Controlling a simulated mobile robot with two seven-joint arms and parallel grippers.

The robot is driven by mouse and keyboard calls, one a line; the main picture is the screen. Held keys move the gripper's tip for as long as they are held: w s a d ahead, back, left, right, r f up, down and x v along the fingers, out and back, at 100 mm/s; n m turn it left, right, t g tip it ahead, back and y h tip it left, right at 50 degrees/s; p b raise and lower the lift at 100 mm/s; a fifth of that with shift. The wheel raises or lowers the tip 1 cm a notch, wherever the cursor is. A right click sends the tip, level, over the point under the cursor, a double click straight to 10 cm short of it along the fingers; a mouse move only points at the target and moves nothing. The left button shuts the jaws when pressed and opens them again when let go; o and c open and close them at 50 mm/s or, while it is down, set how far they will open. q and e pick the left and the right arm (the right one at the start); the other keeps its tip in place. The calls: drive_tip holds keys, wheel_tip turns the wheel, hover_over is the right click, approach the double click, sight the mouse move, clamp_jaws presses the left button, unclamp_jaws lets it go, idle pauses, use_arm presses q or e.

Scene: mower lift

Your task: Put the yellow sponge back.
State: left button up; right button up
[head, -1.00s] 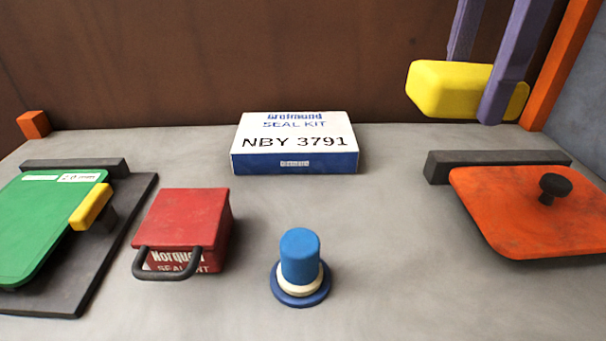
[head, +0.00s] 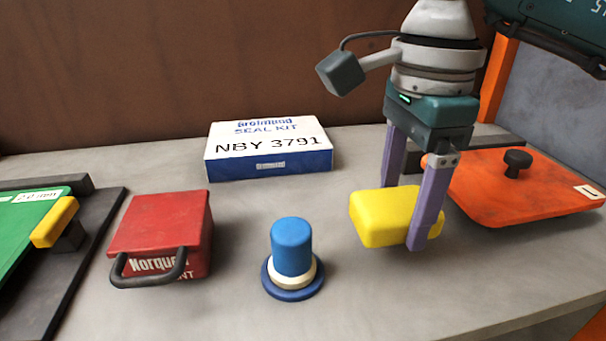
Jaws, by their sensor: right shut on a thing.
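The yellow sponge (head: 382,218) is a rounded block in the head view, right of centre. My right gripper (head: 402,220) points down with its two purple fingers shut on the sponge, one at the far side and one at the near side. The sponge is low at the grey bench top, to the right of the blue knob; I cannot tell whether it touches the surface. My left gripper is not in view.
A blue knob (head: 292,248) on a round base stands left of the sponge. A red box with a black handle (head: 160,222), a white and blue seal kit box (head: 268,150), a green plate (head: 25,228) and an orange plate with a black knob (head: 535,185) lie around. Bare bench lies in front of the sponge.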

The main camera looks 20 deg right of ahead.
sight(396, 232)
drive_tip(key=shift+f, duration=1.9)
drive_tip(key=shift+f, duration=0.15)
drive_tip(key=o, duration=1.2)
drive_tip(key=shift+o, duration=0.2)
wheel_tip(396, 232, up, 11)
drive_tip(key=shift+r, duration=0.7)
drive_tip(key=shift+a, duration=0.1)
